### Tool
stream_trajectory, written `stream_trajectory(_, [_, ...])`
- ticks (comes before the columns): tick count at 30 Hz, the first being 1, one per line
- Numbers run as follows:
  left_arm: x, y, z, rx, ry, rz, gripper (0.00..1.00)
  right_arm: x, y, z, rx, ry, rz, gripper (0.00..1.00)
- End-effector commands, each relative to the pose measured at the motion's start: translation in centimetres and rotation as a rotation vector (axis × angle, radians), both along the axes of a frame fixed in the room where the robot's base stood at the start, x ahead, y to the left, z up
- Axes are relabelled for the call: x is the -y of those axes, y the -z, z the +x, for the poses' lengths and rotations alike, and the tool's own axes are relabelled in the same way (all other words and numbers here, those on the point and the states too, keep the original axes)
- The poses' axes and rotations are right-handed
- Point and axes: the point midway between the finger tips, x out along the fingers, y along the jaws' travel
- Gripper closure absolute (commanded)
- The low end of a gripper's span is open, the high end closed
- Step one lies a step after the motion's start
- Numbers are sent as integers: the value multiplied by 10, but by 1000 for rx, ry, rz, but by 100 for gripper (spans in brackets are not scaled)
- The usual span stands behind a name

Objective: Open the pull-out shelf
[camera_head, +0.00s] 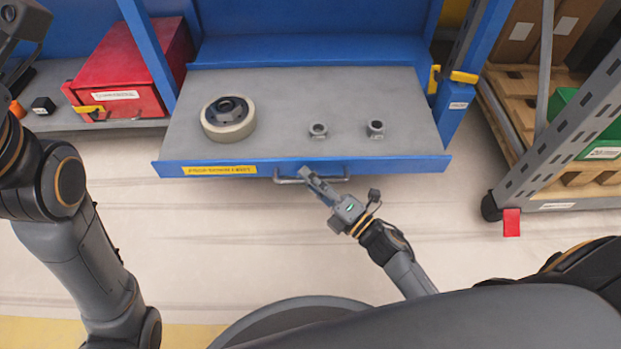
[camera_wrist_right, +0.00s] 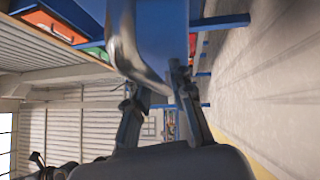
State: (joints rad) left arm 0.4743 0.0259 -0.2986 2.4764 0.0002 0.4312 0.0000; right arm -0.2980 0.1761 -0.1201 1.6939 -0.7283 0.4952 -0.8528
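The pull-out shelf (camera_head: 270,130) is a grey board with a blue front edge and a yellow label. It sticks out in front of the blue posts. Its metal handle (camera_head: 288,180) is on the middle of the front edge. My right gripper (camera_head: 311,181) is at the handle. In the right wrist view, the silver handle (camera_wrist_right: 124,45) fills the space between the gripper's two fingers (camera_wrist_right: 158,92), which look closed on it. The contact itself is partly hidden. My left arm is at the left edge; the dark end at the top left does not show its fingers clearly.
A cream and black wheel (camera_head: 229,118) and two small metal nuts (camera_head: 318,130) (camera_head: 376,128) stand on the shelf. A red toolbox (camera_head: 130,70) is to its left. A rack with pallets (camera_head: 560,150) stands at the right. The floor before the shelf is clear.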

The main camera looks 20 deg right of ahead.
Motion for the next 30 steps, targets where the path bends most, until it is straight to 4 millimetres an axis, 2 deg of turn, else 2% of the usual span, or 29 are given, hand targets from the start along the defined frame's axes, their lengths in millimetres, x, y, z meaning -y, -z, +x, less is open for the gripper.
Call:
stream_trajectory(5, [0, 0, 0, -1, 1, -2, 100, 9, 3, -15, -3, 0, -1, 78])
stream_trajectory(12, [0, 0, 0, -1, 3, -3, 100, 34, 11, -60, -5, 1, 0, 78])
stream_trajectory(18, [0, 0, 0, -1, 3, -3, 100, 51, 15, -90, -4, 1, -1, 78])
stream_trajectory(24, [0, 0, 0, -2, 3, -3, 100, 58, 16, -103, -2, 0, -1, 78])
stream_trajectory(30, [0, 0, 0, -1, 3, -3, 100, 59, 16, -103, 0, 0, 0, 78])
